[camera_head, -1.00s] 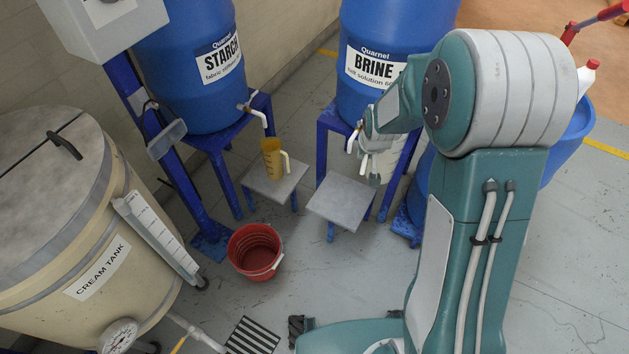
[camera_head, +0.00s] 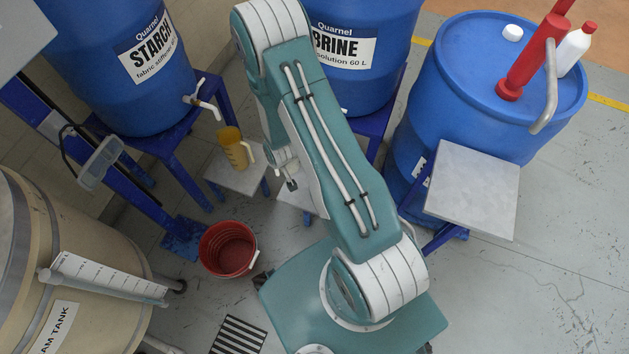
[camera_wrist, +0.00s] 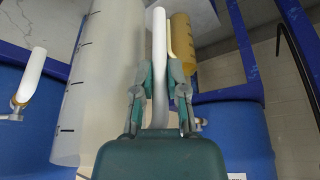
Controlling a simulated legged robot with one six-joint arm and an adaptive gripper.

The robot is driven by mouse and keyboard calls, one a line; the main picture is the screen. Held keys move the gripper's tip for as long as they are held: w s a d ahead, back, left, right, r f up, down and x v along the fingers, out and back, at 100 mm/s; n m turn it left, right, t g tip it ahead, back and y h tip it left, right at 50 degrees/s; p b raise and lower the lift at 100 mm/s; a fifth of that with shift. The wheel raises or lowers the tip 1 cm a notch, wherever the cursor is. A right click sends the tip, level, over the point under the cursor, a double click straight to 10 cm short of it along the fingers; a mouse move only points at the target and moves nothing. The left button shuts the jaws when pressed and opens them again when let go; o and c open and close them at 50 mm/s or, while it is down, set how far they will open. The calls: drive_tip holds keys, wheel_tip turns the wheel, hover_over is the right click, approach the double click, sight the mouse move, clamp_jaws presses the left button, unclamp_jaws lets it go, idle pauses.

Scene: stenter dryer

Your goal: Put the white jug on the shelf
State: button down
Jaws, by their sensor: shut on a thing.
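The white jug (camera_wrist: 98,85) is pale with dark level marks on its side and fills the left of the wrist view. My gripper (camera_wrist: 159,85) is shut on its upright white handle, with one finger on each side. In the head view my arm covers the jug and most of the gripper. A grey square shelf (camera_head: 476,190) stands out in front of the blue drum at the right, and its top is bare. Another grey shelf (camera_head: 231,179), under the starch tap, bears a yellow jug (camera_head: 233,148). A third shelf (camera_head: 290,196) is mostly hidden behind my arm.
A red bucket (camera_head: 228,249) stands on the floor. The starch barrel (camera_head: 150,70) and brine barrel (camera_head: 365,25) stand behind on blue stands. The right drum (camera_head: 440,105) bears a red hand pump (camera_head: 530,68) and white bottle (camera_head: 573,50). The cream tank (camera_head: 95,250) is at left.

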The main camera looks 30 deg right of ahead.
drive_tip(key=s+f, duration=0.9)
drive_tip(key=f, duration=0.1)
drive_tip(key=w+d+f, duration=0.8)
drive_tip(key=d+f, duration=0.3)
drive_tip(key=f, duration=0.2)
drive_tip(key=shift+w, duration=0.3)
drive_tip(key=c, duration=0.7)
unclamp_jaws()
drive_tip(key=shift+f, duration=0.1)
drive_tip(key=shift+a, duration=0.1)
